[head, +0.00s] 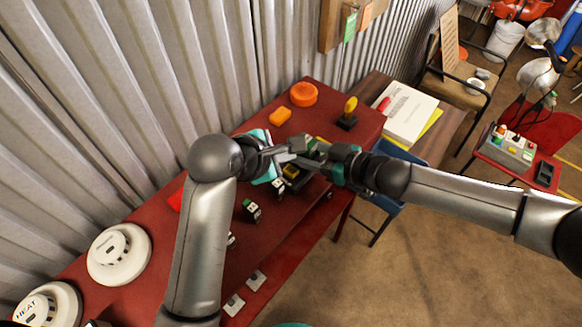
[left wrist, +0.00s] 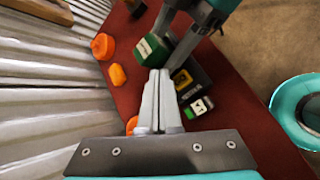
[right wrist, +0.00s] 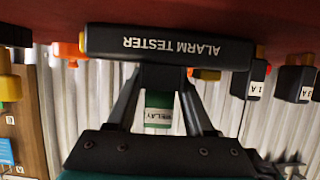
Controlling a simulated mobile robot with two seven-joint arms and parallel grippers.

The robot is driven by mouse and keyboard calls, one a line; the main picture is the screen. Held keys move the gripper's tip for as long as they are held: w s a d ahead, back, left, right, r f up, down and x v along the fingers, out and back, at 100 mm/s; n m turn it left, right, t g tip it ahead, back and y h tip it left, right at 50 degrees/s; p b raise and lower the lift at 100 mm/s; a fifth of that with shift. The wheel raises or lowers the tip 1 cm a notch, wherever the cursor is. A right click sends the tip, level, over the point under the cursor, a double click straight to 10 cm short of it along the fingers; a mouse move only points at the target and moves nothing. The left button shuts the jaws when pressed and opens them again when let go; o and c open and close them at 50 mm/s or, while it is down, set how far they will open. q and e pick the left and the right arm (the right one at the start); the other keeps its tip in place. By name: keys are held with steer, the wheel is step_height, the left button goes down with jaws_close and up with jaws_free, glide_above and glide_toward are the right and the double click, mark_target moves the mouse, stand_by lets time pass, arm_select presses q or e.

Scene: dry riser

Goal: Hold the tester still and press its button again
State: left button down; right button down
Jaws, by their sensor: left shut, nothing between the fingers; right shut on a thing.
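My left gripper (left wrist: 160,76) is shut and empty. Its tips are close to a green and white relay box (left wrist: 150,50) and to the right gripper; I cannot tell whether they touch anything. The relay box also shows between the right gripper's fingers (right wrist: 159,112). In the head view both grippers meet over the red bench (head: 265,245).
Small black modules (head: 252,210) stand along the bench. An orange disc (head: 304,94), an orange block (head: 279,116) and a yellow-topped switch (head: 348,113) are at the far end. White detectors (head: 118,253) lie at the near left. The corrugated wall (head: 100,110) runs close along the left.

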arm_select(q)
steer(key=shift+r, duration=1.35)
arm_select(e)
steer(key=shift+c, duration=1)
jaws_free()
